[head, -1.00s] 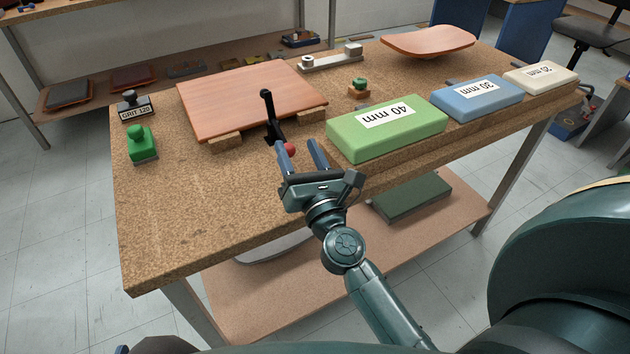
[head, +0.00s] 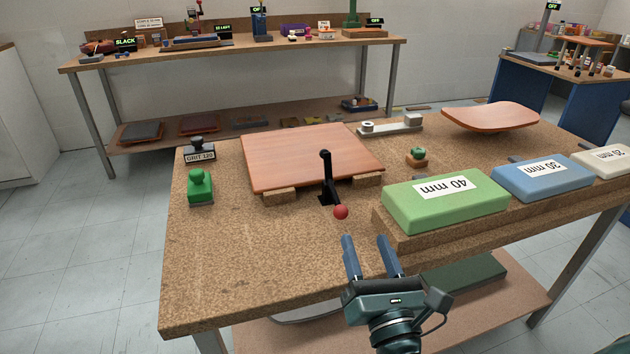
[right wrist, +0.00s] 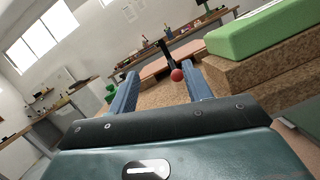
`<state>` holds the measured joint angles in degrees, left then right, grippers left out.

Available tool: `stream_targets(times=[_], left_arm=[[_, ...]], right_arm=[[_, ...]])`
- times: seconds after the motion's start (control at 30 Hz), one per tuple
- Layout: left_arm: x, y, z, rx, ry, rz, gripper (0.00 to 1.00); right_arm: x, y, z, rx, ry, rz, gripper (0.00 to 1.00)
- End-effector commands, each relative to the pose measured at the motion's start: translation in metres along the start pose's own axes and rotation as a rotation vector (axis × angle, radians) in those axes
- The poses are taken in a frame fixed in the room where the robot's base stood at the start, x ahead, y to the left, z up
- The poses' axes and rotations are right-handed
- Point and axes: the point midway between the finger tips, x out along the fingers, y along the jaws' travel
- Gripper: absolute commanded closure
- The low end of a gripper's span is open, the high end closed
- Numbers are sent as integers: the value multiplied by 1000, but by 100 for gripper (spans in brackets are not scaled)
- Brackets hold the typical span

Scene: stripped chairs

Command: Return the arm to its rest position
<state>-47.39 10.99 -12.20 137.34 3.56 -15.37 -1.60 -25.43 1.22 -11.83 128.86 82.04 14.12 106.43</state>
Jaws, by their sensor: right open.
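My right gripper (head: 371,246) is open and empty. It hovers at the front edge of the cork-topped workbench (head: 240,265), short of a black lever clamp (head: 327,178) with a red ball knob (head: 341,212). In the right wrist view the two blue fingers (right wrist: 160,88) stand apart, and the red knob (right wrist: 177,75) shows beyond them with nothing between the fingers. A flat wooden panel (head: 305,155) rests on small blocks behind the lever. My left gripper is not in view.
A green 40 mm block (head: 445,205) sits on a raised cork ledge right of the gripper, with a blue block (head: 540,178) and a white block (head: 608,160) beyond. A green-handled block (head: 200,187) and a GRIT 120 block (head: 199,150) stand at left. The front left of the bench is clear.

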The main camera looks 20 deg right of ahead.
Motion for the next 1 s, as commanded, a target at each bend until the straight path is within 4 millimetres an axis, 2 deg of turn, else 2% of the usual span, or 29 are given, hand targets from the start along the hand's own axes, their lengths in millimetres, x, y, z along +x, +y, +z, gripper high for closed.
stream_targets(times=[0.13,0.17,0.27,0.53,0.6,0.8,0.83,0.87,0.9,0.93,1.0], left_arm=[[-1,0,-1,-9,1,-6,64],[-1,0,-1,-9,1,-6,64],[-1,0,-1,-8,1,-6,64],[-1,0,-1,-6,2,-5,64],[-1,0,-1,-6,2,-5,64],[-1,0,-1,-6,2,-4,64],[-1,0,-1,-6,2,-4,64],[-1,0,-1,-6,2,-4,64],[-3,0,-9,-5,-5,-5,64],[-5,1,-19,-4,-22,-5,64],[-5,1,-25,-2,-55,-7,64]], right_arm=[[-4,2,-1,-109,4,20,50],[-6,4,-1,-175,5,33,50],[-18,13,-6,-514,10,102,50],[-73,35,-41,-1843,-69,442,50],[-88,35,-52,-2161,-123,544,50],[-126,23,-78,-2918,-350,850,50],[-131,20,-81,2959,387,-881,50],[-136,17,-84,2843,406,-867,50],[-137,17,-78,2740,421,-858,50],[-132,20,-69,2751,414,-879,50],[-128,23,-63,2738,405,-922,50]])
